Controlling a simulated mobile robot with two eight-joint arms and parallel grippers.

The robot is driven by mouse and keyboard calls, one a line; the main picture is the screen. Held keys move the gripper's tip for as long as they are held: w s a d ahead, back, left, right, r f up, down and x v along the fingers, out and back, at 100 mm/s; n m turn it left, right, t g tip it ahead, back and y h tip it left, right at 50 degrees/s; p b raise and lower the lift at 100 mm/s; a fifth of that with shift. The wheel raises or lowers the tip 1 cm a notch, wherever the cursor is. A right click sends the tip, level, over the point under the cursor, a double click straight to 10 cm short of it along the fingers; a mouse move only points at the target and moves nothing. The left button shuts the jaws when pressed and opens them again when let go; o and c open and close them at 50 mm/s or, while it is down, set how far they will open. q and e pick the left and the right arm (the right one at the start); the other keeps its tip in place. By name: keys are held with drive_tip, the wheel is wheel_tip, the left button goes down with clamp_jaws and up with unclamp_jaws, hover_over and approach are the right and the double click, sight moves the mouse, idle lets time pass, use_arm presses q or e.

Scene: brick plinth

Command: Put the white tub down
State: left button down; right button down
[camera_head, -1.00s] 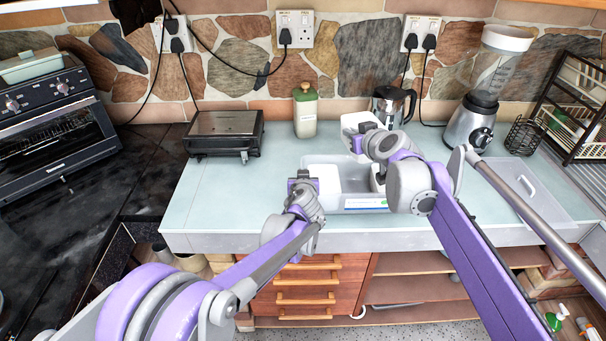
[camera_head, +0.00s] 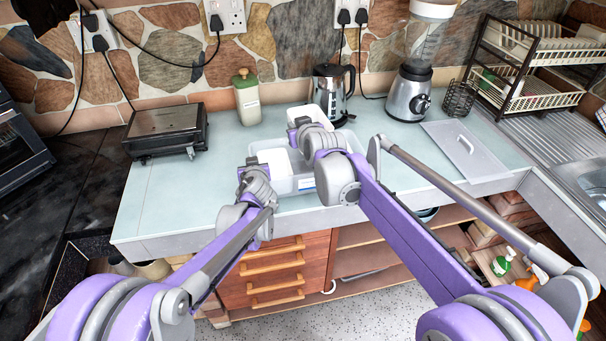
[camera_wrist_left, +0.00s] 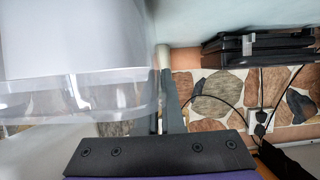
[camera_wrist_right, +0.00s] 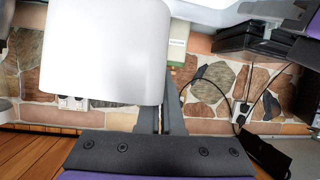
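The white tub (camera_head: 306,111) is at the far side of the translucent bin (camera_head: 288,186) in the head view, partly hidden by my right gripper (camera_head: 298,124). In the right wrist view the tub (camera_wrist_right: 105,50) fills the upper left, with its edge between my right fingers (camera_wrist_right: 160,118), which look shut on it. My left gripper (camera_head: 254,172) is at the bin's left side. In the left wrist view the bin's clear wall (camera_wrist_left: 110,95) is right beside my left fingers (camera_wrist_left: 170,105); their gap is hidden. A white block-like thing (camera_head: 272,158) is in the bin's left part.
A cream jar (camera_head: 247,98), a kettle (camera_head: 330,92) and a blender (camera_head: 408,95) stand behind the bin. A black grill (camera_head: 167,130) is at left. A grey lid (camera_head: 462,146) lies at right, near a dish rack (camera_head: 530,75). The counter's left front is clear.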

drive_tip(key=shift+w+a+f+m+h, duration=0.3)
drive_tip(key=shift+f+m+h, duration=0.3)
drive_tip(key=shift+h, duration=0.1)
wheel_tip(320, 180, down, 10)
drive_tip(key=shift+r, duration=0.1)
drive_tip(key=shift+f, duration=0.35)
drive_tip(key=shift+f, duration=0.35)
use_arm(q)
drive_tip(key=shift+d+r, duration=0.1)
use_arm(e)
drive_tip(key=c, duration=1.1)
unclamp_jaws()
drive_tip(key=shift+a+r, duration=0.1)
drive_tip(key=shift+r, duration=0.05)
drive_tip(key=v, duration=1.2)
drive_tip(key=shift+r, duration=0.45)
